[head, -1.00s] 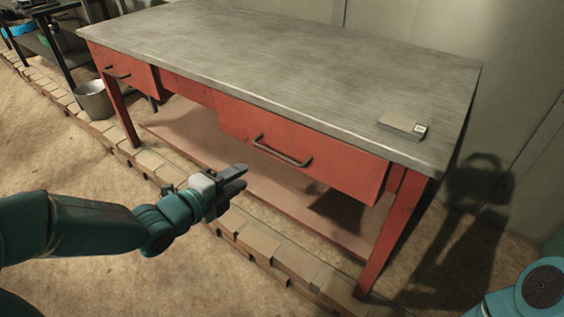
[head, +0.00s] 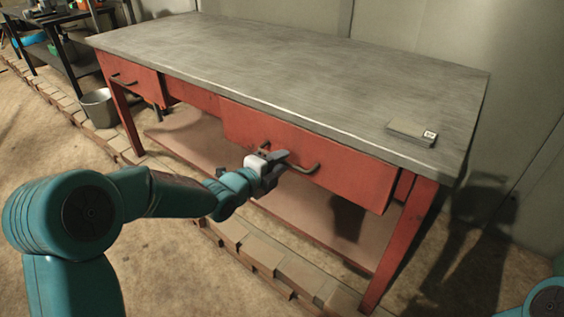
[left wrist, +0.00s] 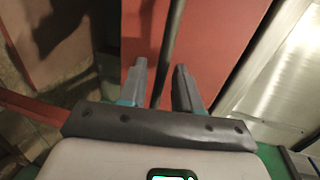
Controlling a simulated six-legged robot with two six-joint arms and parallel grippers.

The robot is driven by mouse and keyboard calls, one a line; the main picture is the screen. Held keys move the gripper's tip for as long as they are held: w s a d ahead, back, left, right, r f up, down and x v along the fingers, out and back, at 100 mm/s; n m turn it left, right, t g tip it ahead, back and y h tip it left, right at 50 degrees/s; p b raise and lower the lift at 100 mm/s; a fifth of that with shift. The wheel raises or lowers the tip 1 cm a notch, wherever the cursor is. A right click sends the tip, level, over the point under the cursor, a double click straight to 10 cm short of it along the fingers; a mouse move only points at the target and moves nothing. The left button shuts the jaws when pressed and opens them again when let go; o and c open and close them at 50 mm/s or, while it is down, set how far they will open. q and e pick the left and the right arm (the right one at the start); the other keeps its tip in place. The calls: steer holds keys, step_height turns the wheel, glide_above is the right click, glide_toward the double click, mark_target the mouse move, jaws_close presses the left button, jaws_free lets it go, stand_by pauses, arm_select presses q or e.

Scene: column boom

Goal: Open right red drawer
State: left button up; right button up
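The right red drawer (head: 355,180) is under the grey tabletop and looks shut or nearly so. Its dark bar handle (head: 312,170) runs across the front, partly hidden by my gripper. My left gripper (head: 284,160) is at the left part of this handle. In the left wrist view, the fingers (left wrist: 160,85) are apart, and the handle (left wrist: 173,35) runs upward from between them, in line with the gap. The red drawer front (left wrist: 215,40) lies behind it. I cannot tell whether either finger touches the handle. My right gripper is out of view.
The workbench top (head: 290,70) carries a small flat box (head: 412,132) near its right end. A left red drawer (head: 130,75) and a metal bucket (head: 98,107) are farther left. A low brick edging (head: 255,250) runs along the floor before the bench.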

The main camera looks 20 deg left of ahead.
arm_select(q)
steer(key=shift+w+d+f, duration=0.1)
steer(key=shift+w+d, duration=0.2)
steer(key=shift+w, duration=0.35)
jaws_close()
steer(key=shift+s, duration=0.1)
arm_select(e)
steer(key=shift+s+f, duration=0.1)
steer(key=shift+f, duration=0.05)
